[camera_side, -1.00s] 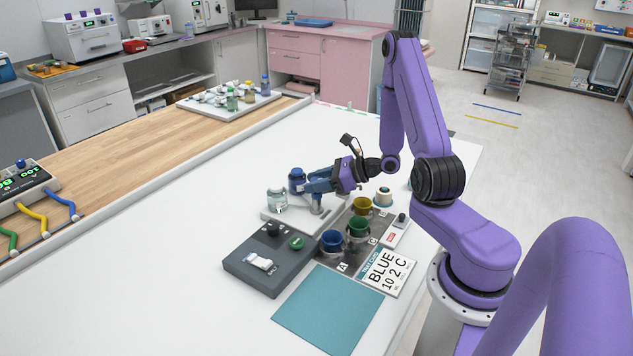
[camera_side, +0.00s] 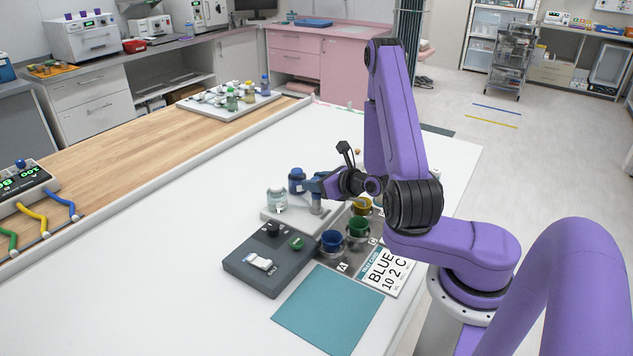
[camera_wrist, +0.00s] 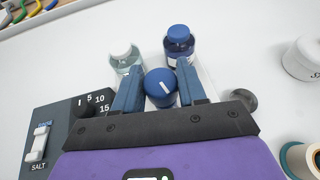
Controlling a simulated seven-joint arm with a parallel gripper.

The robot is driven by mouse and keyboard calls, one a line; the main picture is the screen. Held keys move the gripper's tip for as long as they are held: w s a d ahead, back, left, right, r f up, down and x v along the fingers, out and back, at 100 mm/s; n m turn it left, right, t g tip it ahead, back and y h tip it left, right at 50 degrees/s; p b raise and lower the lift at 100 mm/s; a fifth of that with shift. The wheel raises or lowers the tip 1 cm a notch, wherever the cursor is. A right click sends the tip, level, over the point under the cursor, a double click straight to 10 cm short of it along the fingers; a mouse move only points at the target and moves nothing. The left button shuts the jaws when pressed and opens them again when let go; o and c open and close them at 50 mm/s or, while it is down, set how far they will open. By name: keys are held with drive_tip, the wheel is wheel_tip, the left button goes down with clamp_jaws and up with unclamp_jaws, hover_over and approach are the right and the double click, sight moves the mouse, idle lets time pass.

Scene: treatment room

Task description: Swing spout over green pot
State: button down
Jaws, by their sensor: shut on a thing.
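My gripper (camera_side: 319,184) is shut on a blue knob (camera_wrist: 160,84) with a white line on its top; its two blue fingers stand on either side of it in the wrist view. In the side view the knob is hidden by the fingers, above a grey post (camera_side: 316,208) on a white base (camera_side: 285,218). I cannot make out the spout's direction. The green pot (camera_side: 357,228) stands between the blue pot (camera_side: 332,242) and the yellow pot (camera_side: 362,205), to the right of my gripper and nearer the camera.
A clear bottle (camera_side: 277,199) and a dark blue bottle (camera_side: 297,181) stand close by the post. The white table's left side is clear.

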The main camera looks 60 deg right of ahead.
drive_tip(key=shift+m+h, duration=0.8)
drive_tip(key=shift+h, duration=0.5)
drive_tip(key=c, duration=0.7)
unclamp_jaws()
drive_tip(key=shift+s, duration=0.1)
drive_tip(key=shift+v, duration=3.65)
drive_tip(key=shift+r, duration=0.2)
